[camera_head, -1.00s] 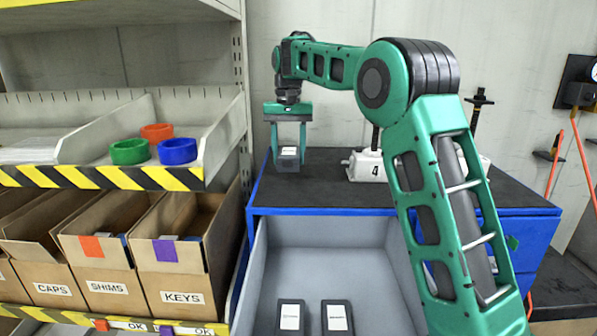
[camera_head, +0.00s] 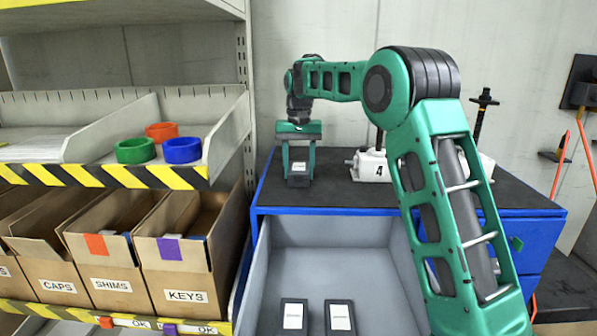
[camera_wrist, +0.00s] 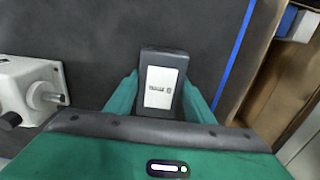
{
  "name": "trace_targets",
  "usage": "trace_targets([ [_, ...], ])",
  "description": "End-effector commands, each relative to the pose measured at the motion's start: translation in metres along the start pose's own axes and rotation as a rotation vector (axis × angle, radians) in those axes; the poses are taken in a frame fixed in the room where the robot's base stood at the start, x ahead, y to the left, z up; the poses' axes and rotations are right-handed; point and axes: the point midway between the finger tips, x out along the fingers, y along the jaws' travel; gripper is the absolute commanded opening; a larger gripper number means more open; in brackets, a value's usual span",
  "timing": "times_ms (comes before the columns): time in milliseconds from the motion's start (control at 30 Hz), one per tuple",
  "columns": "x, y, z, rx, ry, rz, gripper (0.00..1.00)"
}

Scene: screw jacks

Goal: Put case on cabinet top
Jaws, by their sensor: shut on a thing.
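A dark grey case (camera_head: 299,175) with a white label is between the fingers of my gripper (camera_head: 299,172), which is shut on it. In the wrist view the case (camera_wrist: 160,88) lies between the two green fingers, its label facing the camera. The gripper points down over the left part of the black cabinet top (camera_head: 330,194), near the blue edge. The case is at or just above the surface; I cannot tell if it touches.
Below, an open grey drawer (camera_head: 333,246) holds two similar cases (camera_head: 293,317) (camera_head: 340,317). A white screw jack marked 4 (camera_head: 371,166) stands right of the gripper and shows in the wrist view (camera_wrist: 28,90). A shelf (camera_head: 206,178) with rings and cartons stands left.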

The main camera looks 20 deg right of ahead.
Motion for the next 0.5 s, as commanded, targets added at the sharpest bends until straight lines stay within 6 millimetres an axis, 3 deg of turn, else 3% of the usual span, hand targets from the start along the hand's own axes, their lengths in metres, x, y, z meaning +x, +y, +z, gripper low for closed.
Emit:
trace_targets([
  [33,0.0008,0.0000,0.0001,0.000,-0.001,0.000,0.53],
  [100,0.0007,0.0001,0.0000,0.000,-0.001,0.000,0.67],
  [500,-0.0057,0.0001,-0.0005,0.000,0.001,0.000,0.67],
])
